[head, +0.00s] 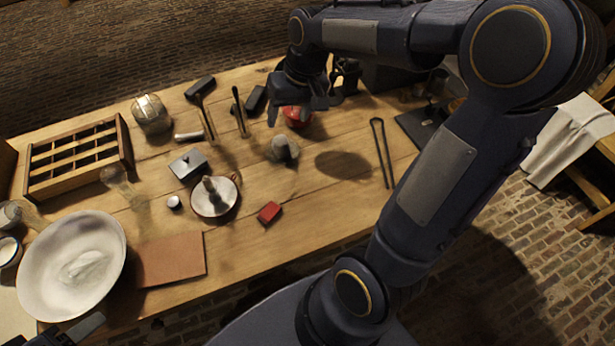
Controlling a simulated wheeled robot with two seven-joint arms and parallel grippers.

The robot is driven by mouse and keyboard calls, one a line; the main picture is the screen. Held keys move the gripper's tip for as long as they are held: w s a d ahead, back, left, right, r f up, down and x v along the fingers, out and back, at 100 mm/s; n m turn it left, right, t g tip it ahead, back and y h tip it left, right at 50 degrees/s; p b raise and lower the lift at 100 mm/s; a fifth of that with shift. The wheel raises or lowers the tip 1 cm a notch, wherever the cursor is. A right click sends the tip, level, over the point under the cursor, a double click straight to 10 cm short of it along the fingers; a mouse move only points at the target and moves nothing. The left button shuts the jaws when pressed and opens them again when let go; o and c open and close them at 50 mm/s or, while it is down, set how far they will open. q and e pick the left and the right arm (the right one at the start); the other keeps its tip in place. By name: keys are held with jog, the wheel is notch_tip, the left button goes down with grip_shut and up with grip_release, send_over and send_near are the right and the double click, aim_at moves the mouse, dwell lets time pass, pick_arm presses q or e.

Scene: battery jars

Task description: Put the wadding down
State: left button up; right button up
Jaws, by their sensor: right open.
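A white, soft-looking clump, which looks like the wadding (84,268), lies in the wide white basin (38,286) at the left front of the table. My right gripper (296,104) is open over the back middle of the table, far from the basin. It holds nothing that I can see, and a round red thing (298,117) shows just below it. A dark piece at the bottom left edge looks like part of my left gripper (78,330), close to the basin's front rim. Its jaws cannot be made out.
A wooden compartment rack (78,160), a glass jar (151,115) and a white dish (214,197) stand on the table. A brown mat (171,259) lies right of the basin, near a small red block (269,212). Tongs (382,152) lie at the right. The front middle is mostly clear.

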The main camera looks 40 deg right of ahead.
jog(key=s+a+t, duration=0.1)
jog(key=s+a, duration=0.1)
jog(key=s, duration=0.4)
jog(key=s+a+t+y, duration=0.1)
jog(key=s+a, duration=0.2)
jog(key=s, duration=0.3)
jog(key=s+a+r+n+t+y, duration=0.1)
jog(key=s+a, duration=0.2)
jog(key=s, duration=0.3)
jog(key=shift+r, duration=0.1)
